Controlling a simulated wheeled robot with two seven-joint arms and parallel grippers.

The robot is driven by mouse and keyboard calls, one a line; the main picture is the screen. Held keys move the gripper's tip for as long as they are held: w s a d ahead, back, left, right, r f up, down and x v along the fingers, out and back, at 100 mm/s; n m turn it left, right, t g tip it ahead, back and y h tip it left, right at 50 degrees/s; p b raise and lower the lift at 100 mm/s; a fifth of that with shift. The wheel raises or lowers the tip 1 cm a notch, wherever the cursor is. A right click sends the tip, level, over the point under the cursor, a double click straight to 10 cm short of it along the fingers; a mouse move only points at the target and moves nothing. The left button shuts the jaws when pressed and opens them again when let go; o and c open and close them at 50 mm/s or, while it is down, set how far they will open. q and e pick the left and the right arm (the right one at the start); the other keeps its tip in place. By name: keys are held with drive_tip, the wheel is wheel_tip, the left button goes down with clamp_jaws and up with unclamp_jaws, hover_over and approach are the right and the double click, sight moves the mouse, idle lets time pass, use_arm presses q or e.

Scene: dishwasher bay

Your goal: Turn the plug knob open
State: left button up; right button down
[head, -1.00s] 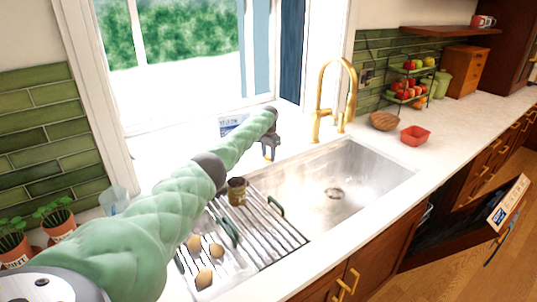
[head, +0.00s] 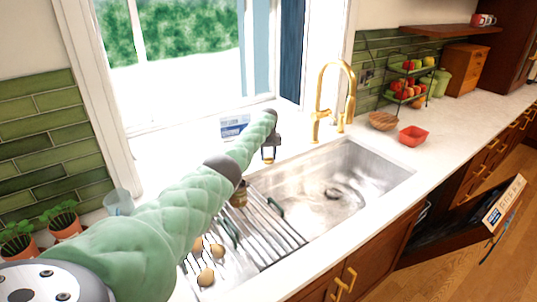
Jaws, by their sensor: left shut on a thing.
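My left arm reaches in from the left over the drying rack, and my left gripper (head: 269,153) is at the back left edge of the steel sink (head: 375,170). Its fingers point down and are shut on the plug knob, which is small and mostly hidden by them. The drain (head: 336,195) shows in the sink floor, with blurred, ripple-like marks around it. My right gripper is not in view.
A gold faucet (head: 322,95) stands behind the sink, right of my gripper. A drying rack (head: 265,235) lies over the sink's left part, with a brown jar (head: 239,197) and several egg-like items nearby. A red bowl (head: 413,136) sits to the right. A dishwasher door (head: 440,240) hangs open.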

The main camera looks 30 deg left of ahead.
use_arm(q)
drive_tip(key=n, duration=0.2)
drive_tip(key=n+p, duration=0.1)
drive_tip(key=shift+w+r+n, duration=0.1)
drive_tip(key=shift+r+n, duration=0.15)
drive_tip(key=shift+n, duration=0.65)
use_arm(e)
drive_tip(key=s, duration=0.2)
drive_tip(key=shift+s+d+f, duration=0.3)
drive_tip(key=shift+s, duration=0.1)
use_arm(q)
drive_tip(key=shift+n, duration=0.3)
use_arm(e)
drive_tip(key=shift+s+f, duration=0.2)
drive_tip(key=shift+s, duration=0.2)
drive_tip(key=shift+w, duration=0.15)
use_arm(q)
drive_tip(key=o, duration=0.8)
drive_tip(key=shift+o, duration=0.9)
drive_tip(key=shift+f, duration=0.1)
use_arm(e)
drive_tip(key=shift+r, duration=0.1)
